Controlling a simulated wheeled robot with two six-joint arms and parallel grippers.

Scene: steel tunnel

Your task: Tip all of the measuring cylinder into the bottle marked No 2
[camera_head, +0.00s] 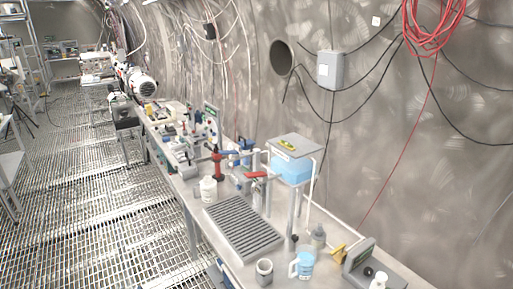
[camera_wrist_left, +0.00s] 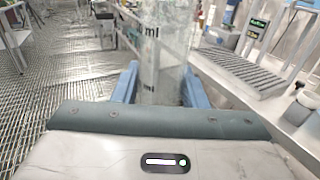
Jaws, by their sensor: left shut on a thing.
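The measuring cylinder (camera_wrist_left: 163,50) is clear, with dark "ml" marks, and stands between the two blue fingers of my left gripper (camera_wrist_left: 160,88) in the left wrist view. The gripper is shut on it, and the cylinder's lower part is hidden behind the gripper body. The level of its contents cannot be made out. In the head view a small grey bottle (camera_head: 318,237) stands near the wall side of the bench and a white bottle (camera_head: 379,281) is at the bottom right. No label reading No 2 is legible. Neither gripper shows in the head view.
A grey ribbed rack (camera_head: 243,228) lies on the steel bench, also in the left wrist view (camera_wrist_left: 240,72). A light blue jug (camera_head: 302,265), a grey cup (camera_head: 264,273), a yellow funnel (camera_head: 339,253) and a raised blue tank (camera_head: 291,168) stand around it. Grated floor is left.

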